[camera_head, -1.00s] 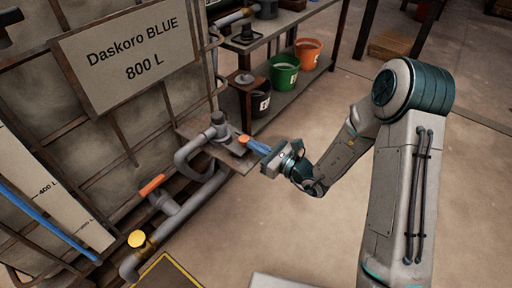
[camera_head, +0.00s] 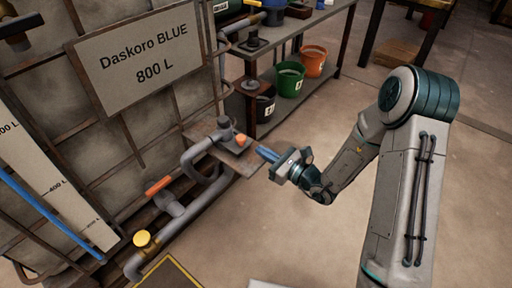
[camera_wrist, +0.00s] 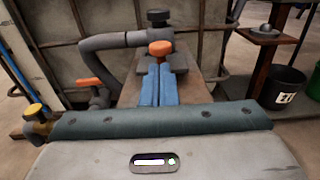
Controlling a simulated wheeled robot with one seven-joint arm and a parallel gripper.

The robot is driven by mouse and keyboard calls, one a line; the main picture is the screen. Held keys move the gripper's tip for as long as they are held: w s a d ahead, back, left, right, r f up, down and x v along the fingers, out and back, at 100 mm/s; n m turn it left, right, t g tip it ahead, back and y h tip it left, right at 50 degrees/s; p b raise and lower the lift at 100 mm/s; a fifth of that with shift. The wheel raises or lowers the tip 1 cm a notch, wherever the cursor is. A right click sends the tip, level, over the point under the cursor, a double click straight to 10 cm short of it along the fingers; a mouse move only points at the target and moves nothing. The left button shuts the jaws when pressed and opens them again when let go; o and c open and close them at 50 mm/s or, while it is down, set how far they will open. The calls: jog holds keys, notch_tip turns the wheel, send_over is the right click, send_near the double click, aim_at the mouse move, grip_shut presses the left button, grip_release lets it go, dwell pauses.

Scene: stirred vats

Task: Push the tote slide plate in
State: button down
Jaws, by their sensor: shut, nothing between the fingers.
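The slide plate (camera_head: 244,163) is a flat brownish-grey metal plate sticking out from the front of the tote (camera_head: 130,125), beside the grey pipework. An orange knob (camera_head: 240,140) sits above it, close to the pipe; it also shows in the wrist view (camera_wrist: 160,48). My gripper (camera_head: 262,152) is shut and empty, with its blue fingers together, above the outer part of the plate and pointing at the knob. In the wrist view, my fingertips (camera_wrist: 157,68) lie just below the knob. Whether they touch the knob or the plate is unclear.
A grey pipe (camera_head: 185,162) with an orange handle (camera_head: 158,185) and a yellow cap (camera_head: 139,239) runs along the tote's foot. A rack at the back holds black, green (camera_head: 289,79) and orange (camera_head: 314,61) buckets.

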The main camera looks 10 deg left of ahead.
jog(key=p+v, duration=0.1)
jog(key=v, duration=0.8)
jog(key=s+r+n+g+h+p, duration=0.2)
jog(key=s+r+n+g+p, duration=0.4)
jog(key=r, duration=0.3)
jog(key=s+r+n+g+h+p, duration=0.2)
jog(key=s+r+n+g+p, duration=0.3)
jog(key=s+r+n, duration=0.3)
jog(key=s+d+r+n+t+h+p, duration=0.2)
jog(key=d+r+n+t+h+p, duration=0.3)
jog(key=d+r+n+h+p, duration=0.4)
jog(key=d+r+h+p, duration=0.2)
jog(key=d+r, duration=0.5)
jog(key=r, duration=0.4)
jog(key=shift+s+d+r+t+h, duration=0.2)
jog(key=shift+s+d+t+h, duration=0.15)
jog(key=shift+h, duration=0.15)
jog(key=shift+a, duration=0.15)
